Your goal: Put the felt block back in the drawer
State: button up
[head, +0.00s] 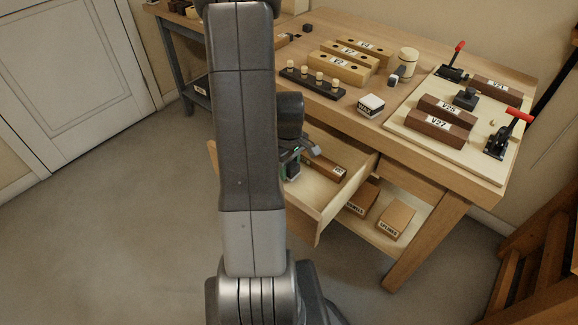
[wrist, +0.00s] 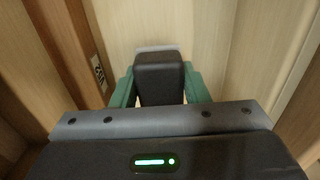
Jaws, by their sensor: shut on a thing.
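The drawer (head: 330,208) stands open under the bench top. My gripper (head: 291,172) is down inside it, near its left part, partly covered by my arm in the head view. In the wrist view, the green fingers of my gripper (wrist: 160,92) are shut on the felt block (wrist: 160,75), a dark block with a pale grey strip at its far edge. The pale drawer floor lies beneath it. I cannot tell whether the block touches the floor. A brown labelled block (head: 327,166) lies in the drawer beside my gripper; it also shows at the left in the wrist view (wrist: 84,55).
The bench top holds labelled wooden blocks (head: 337,69), a dark peg rack (head: 312,84), a small white-labelled box (head: 371,106) and a board with red-handled clamps (head: 450,150). Labelled boxes (head: 396,220) sit on the lower shelf. The drawer walls stand close around my gripper.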

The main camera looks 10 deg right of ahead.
jog(key=shift+f+b, duration=0.85)
jog(key=shift+f, duration=0.2)
dwell(0.7)
jog(key=o, duration=1.3)
jog(key=shift+c, duration=0.2)
jog(key=shift+r, duration=0.1)
jog(key=shift+r+p, duration=2.75)
jog(key=shift+r, duration=0.75)
jog(key=shift+f, duration=0.2)
